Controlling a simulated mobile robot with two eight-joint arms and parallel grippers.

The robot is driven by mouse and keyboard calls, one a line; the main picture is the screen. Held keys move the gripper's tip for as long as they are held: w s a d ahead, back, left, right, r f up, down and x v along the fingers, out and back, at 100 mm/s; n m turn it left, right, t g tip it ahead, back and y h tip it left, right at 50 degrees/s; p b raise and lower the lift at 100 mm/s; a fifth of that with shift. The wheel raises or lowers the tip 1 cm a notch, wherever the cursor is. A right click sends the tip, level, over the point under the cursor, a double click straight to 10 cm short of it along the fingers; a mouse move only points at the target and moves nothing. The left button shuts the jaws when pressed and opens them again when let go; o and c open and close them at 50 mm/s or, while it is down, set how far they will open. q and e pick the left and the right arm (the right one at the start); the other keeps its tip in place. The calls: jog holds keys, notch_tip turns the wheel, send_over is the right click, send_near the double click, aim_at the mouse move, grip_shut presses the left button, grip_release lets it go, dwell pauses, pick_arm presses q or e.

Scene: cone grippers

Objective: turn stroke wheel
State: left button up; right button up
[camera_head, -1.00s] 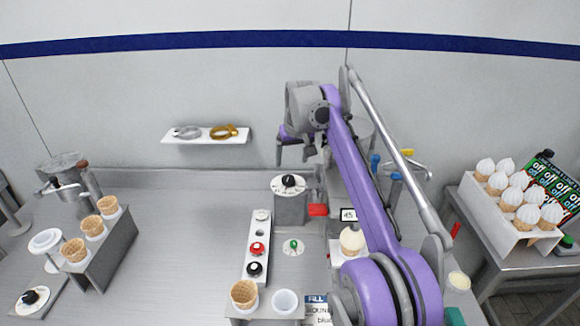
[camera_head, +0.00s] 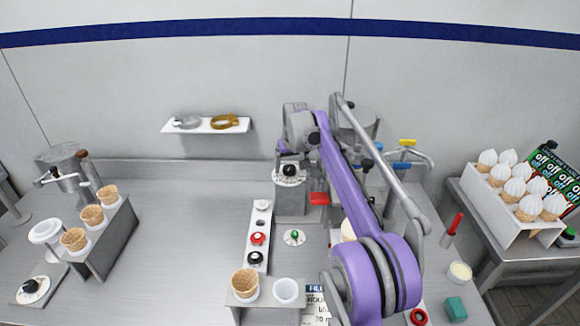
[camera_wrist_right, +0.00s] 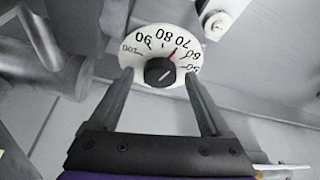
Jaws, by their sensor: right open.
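The stroke wheel is a black knob (camera_wrist_right: 160,72) on a round white dial (camera_wrist_right: 150,48) with numbers from 50 to 100. In the head view the dial (camera_head: 289,175) sits on top of a grey box (camera_head: 291,203). My right gripper (camera_wrist_right: 158,76) is open, with one finger on each side of the knob and a gap on both sides. In the head view the right gripper (camera_head: 290,158) is just above the dial. My left gripper is not in view.
A white strip with red and black knobs (camera_head: 258,238) lies in front. Cones stand in a holder (camera_head: 112,242) at left. My purple right arm covers the middle right.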

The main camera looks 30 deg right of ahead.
grip_shut()
dwell(0.4)
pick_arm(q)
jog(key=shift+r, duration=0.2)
pick_arm(e)
jog(key=shift+m, duration=0.3)
jog(key=shift+a+r+m+h+p, duration=0.1)
jog(key=shift+m+h+p, duration=0.45)
jog(key=shift+m, duration=0.35)
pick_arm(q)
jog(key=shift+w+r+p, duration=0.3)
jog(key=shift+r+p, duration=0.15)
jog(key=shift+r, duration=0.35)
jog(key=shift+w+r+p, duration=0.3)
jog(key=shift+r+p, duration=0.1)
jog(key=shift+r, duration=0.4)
pick_arm(e)
jog(key=shift+w+m+g+h, duration=0.15)
jog(key=shift+m+g+h, duration=0.35)
jog(key=shift+m, duration=1.2)
grip_release()
